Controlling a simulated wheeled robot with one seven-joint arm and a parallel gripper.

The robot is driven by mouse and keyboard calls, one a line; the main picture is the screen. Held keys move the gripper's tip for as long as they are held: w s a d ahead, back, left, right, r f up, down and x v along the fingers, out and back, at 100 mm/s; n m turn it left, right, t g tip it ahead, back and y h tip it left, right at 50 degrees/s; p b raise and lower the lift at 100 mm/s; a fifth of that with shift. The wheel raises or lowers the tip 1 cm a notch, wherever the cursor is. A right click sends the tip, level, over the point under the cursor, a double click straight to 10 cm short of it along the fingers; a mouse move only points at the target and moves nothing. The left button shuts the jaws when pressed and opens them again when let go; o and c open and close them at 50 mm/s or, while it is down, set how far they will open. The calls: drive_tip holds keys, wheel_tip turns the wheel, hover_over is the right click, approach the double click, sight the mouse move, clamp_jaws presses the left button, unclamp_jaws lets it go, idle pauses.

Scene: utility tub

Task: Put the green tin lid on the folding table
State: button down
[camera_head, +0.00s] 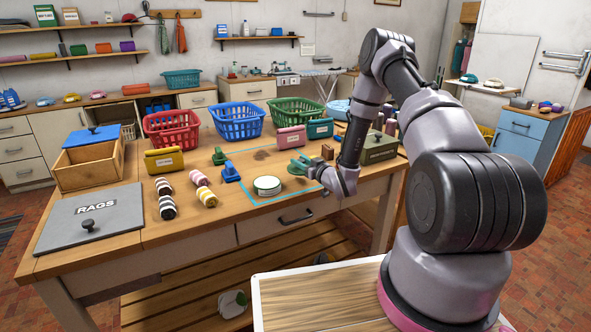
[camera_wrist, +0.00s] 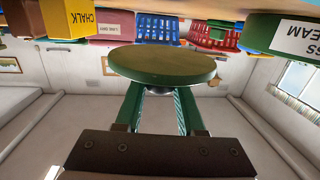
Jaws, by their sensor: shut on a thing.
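The green tin lid (camera_wrist: 162,66) is a round disc with a green edge and a brownish-looking face. My gripper (camera_wrist: 160,92) is shut on it from the side away from that face. In the head view, my gripper (camera_head: 318,170) reaches left over the workbench with the green lid (camera_head: 298,166) at its tip, near the taped rectangle. The gap between lid and bench is hard to judge. A light table with thin crossed legs (camera_head: 322,74) stands at the back; I cannot tell for sure that it is the folding table.
A round white-topped tin (camera_head: 267,185) sits inside the blue taped outline on the workbench (camera_head: 215,222). Red (camera_head: 171,130), blue (camera_head: 237,121) and green baskets (camera_head: 294,112) stand behind. Labelled boxes, striped rolls and a RAGS lid (camera_head: 90,220) crowd the left and middle.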

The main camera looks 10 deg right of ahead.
sight(300, 181)
drive_tip(key=shift+f, duration=2.3)
drive_tip(key=shift+a+f, duration=0.1)
drive_tip(key=shift+f, duration=0.1)
drive_tip(key=c, duration=0.5)
unclamp_jaws()
drive_tip(key=shift+r, duration=0.15)
